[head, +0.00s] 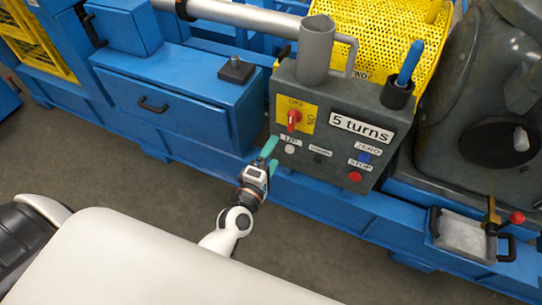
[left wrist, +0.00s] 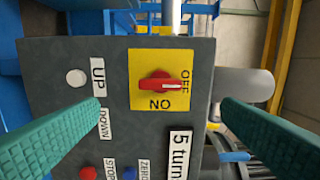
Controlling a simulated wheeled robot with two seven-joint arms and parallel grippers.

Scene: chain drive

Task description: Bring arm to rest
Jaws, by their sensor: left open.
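My left gripper (head: 270,157) is in front of the lower left part of the grey control panel (head: 335,150). Its teal fingers are spread and nothing is between them. In the left wrist view, the open fingers (left wrist: 160,106) frame the panel, which appears turned on its side. A red rotary switch (head: 293,118) sits on a yellow OFF/ON plate; it also shows in the left wrist view (left wrist: 160,86). The white UP button (head: 290,149) is close to the fingertips in the head view. I cannot tell whether the fingers touch the panel. My right gripper is not in view.
A red STOP button (head: 355,176) and a "5 turns" label (head: 361,128) are on the panel. A blue drawer cabinet (head: 165,110) stands left of it. A tray (head: 465,236) juts out at the right. Grey floor (head: 110,175) is clear in front.

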